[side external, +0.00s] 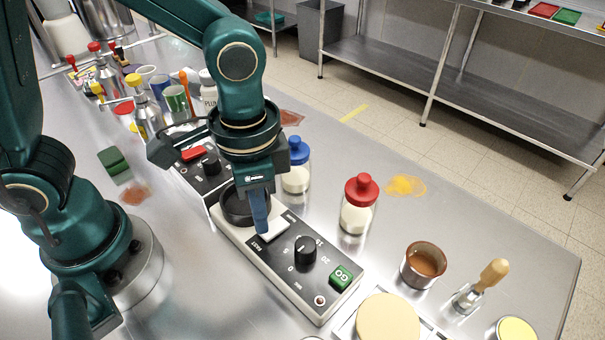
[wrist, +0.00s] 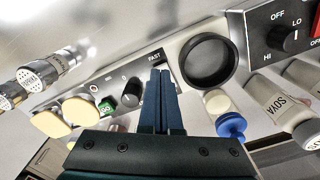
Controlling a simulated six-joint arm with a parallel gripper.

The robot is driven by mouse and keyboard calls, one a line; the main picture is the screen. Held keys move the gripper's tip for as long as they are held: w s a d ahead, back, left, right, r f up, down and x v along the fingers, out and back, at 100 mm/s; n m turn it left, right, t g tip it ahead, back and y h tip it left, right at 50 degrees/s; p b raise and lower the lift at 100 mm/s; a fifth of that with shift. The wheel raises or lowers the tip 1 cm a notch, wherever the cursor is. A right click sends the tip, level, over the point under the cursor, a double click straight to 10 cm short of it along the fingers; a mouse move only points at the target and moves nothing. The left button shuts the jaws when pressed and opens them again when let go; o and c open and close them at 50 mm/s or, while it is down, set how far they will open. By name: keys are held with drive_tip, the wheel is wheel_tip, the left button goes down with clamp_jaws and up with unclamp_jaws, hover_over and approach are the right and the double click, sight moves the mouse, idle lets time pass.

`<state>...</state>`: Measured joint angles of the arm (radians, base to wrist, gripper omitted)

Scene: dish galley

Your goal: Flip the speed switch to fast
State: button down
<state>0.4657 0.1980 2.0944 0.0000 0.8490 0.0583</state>
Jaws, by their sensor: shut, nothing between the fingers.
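The speed switch (side external: 273,231) is a white rocker on the black-topped control box (side external: 322,297), with a FAST label by its near left end. My gripper (side external: 262,232) is shut and empty, pointing down with its fingertips at the FAST end of the rocker. I cannot tell whether they touch or press it. In the wrist view my gripper (wrist: 161,72) has its two fingers together, just below the FAST label (wrist: 155,58). The fingers hide most of the rocker there, so its tilt is unclear. A black knob (side external: 305,250) and a green GO button (side external: 341,277) share the panel.
A black ring (side external: 236,208) stands on the box close beside my fingers. A second box with a red switch (side external: 194,153) is behind. A blue-lidded jar (side external: 296,178) and red-lidded jar (side external: 357,214) stand to the right.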

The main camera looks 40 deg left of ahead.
drive_tip(key=shift+f, duration=1)
idle(0.4)
drive_tip(key=shift+r, duration=3.55)
drive_tip(key=s+a+r+n+t, duration=0.1)
drive_tip(key=a+r+n+t, duration=0.1)
drive_tip(key=a, duration=0.3)
drive_tip(key=s+a+r+n+t, duration=0.1)
drive_tip(key=a+n+t, duration=0.2)
drive_tip(key=a+n, duration=0.1)
drive_tip(key=shift+s+a+r+t, duration=0.3)
drive_tip(key=shift+s+a+r, duration=0.05)
drive_tip(key=shift+s+a, duration=0.1)
